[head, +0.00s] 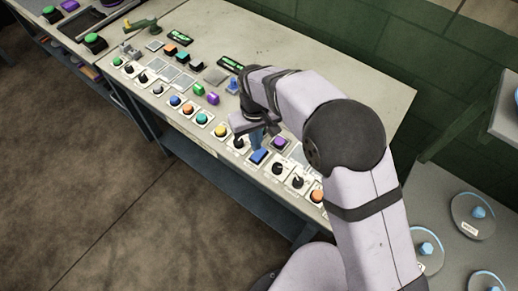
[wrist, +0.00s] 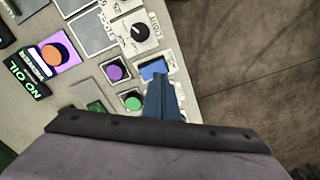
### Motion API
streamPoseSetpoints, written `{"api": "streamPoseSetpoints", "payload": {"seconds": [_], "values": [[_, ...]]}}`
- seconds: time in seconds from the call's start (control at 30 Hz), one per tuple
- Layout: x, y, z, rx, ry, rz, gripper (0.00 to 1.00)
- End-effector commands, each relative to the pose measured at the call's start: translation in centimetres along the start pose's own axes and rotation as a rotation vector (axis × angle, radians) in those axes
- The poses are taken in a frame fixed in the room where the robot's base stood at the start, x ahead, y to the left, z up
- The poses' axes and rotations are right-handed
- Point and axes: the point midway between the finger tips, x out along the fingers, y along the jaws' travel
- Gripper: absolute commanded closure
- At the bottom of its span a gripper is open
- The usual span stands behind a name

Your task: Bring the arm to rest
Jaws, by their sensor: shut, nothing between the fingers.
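My gripper (head: 257,138) is over the front part of the control panel (head: 330,85), just above a blue rectangular button (head: 258,156). In the wrist view its blue fingers (wrist: 163,95) are together with nothing between them. The fingertips overlap the lower edge of the blue button (wrist: 153,69) there; I cannot tell whether they touch it. My arm reaches in from the lower right and hides part of the panel.
Rows of coloured buttons and black knobs (head: 277,168) line the panel's front edge. Small upright switches (head: 213,98) stand left of my gripper. A green wall (head: 380,50) is behind. A side shelf with round lidded things (head: 473,214) stands right. Open floor (head: 90,190) lies in front.

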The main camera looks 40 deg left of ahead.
Motion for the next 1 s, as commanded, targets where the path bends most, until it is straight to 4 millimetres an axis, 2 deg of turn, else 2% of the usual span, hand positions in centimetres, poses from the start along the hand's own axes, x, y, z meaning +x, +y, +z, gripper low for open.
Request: {"api": "streamPoseSetpoints", "payload": {"seconds": [0.03,0.2,0.67,0.8,0.87,0.97,1.0], "values": [[-0.7,0.0,0.0,0.0,0.001,0.0,1.0],[-1.4,0.0,0.0,0.0,0.001,0.0,1.0],[-1.4,0.0,0.0,0.0,0.001,0.0,1.0],[-1.2,0.0,-0.8,-0.006,0.036,0.0,1.0],[-0.2,0.0,0.3,-0.008,0.016,0.0,1.0],[2.0,0.1,3.5,-0.011,-0.048,0.001,1.0],[3.0,0.1,5.3,-0.012,-0.082,0.001,1.0]]}}
